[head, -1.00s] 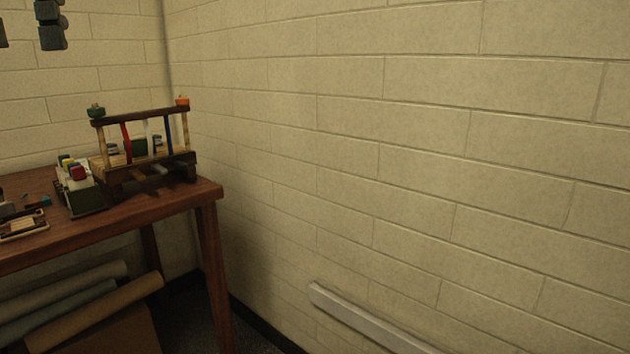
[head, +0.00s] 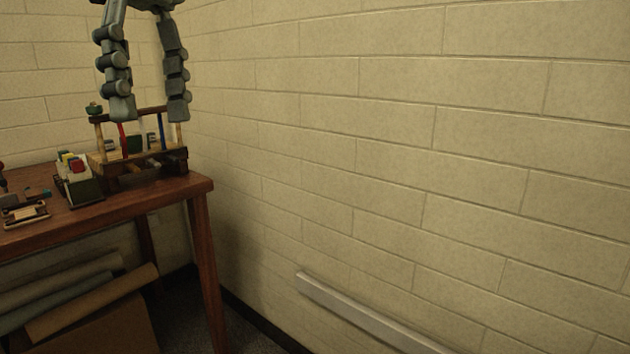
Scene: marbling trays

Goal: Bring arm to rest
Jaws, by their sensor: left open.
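My left gripper (head: 150,108) hangs fingers down at the upper left of the head view. Its two jointed grey fingers are spread wide apart and nothing is between them. In the picture the fingertips overlap the top of a wooden rack (head: 140,163) on the table; I cannot tell whether they touch it. The fingers hide part of the rack's top bar and right post. My right gripper is not in view.
The brown wooden table (head: 140,202) fills the left side. On it are a box with coloured caps (head: 78,182) and a small wooden frame (head: 24,213). Rolled sheets (head: 90,300) lie below. A block wall (head: 400,150) with a pale rail (head: 360,312) stands to the right.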

